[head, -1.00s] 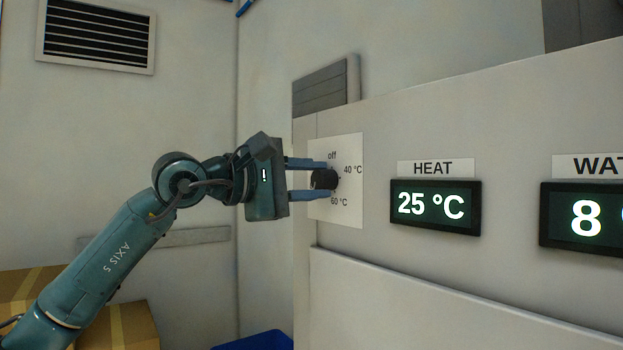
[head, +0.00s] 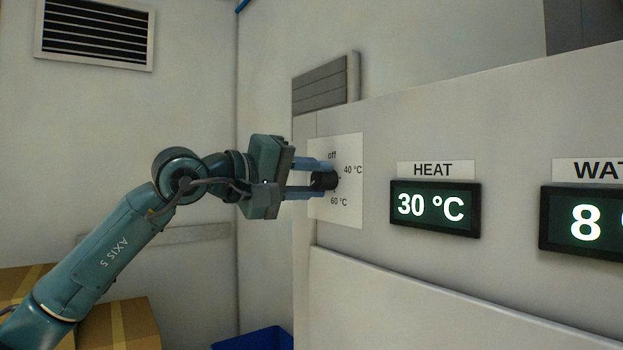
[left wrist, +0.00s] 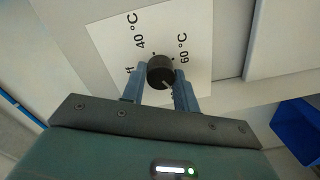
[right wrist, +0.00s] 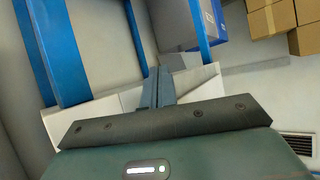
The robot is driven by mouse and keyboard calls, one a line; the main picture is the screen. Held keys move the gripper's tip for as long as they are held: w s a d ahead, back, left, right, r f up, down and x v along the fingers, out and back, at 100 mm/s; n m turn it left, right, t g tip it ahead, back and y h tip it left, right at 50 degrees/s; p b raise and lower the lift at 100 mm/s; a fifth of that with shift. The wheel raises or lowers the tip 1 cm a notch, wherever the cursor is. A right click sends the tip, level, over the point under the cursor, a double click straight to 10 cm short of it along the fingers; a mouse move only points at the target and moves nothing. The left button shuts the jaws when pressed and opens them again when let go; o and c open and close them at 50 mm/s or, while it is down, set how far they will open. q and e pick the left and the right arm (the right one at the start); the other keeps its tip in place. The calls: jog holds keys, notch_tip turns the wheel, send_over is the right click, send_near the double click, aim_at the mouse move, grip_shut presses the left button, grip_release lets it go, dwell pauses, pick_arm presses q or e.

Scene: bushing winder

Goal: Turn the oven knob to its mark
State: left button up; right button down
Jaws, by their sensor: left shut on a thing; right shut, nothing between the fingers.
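The black round oven knob (head: 325,181) sits on a white dial plate (head: 348,208) marked off, 40 °C and 60 °C. My left gripper (head: 322,180) is shut on the knob, one finger on each side of it. The left wrist view shows the knob (left wrist: 161,70) between the two blue fingers, with a light pointer line on its face. The HEAT display (head: 434,207) reads 30 °C. My right gripper (right wrist: 158,86) is shut and empty in the right wrist view, away from the knob. It is outside the head view.
A second display (head: 585,222), partly cut off, reads 8. Cardboard boxes (head: 118,322) stand at the lower left and a blue bin (head: 255,340) at the bottom. In the right wrist view, blue rack posts (right wrist: 58,50) stand near my right gripper.

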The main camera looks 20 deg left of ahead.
dwell(0.5)
pick_arm(q)
jog(key=o, duration=1)
jog(key=shift+s, duration=0.1)
pick_arm(e)
jog(key=shift+f, duration=0.1)
pick_arm(q)
jog(key=shift+s+a, duration=0.2)
jog(key=shift+a, duration=0.05)
jog(key=b+v, duration=0.3)
jog(key=v, duration=0.9)
jog(key=shift+s+a, duration=0.15)
jog(key=shift+s, duration=0.05)
pick_arm(e)
jog(key=shift+w+a+f+m, duration=0.15)
jog(key=shift+f+m, duration=0.15)
jog(key=shift+f, duration=0.45)
jog(key=shift+f, duration=0.15)
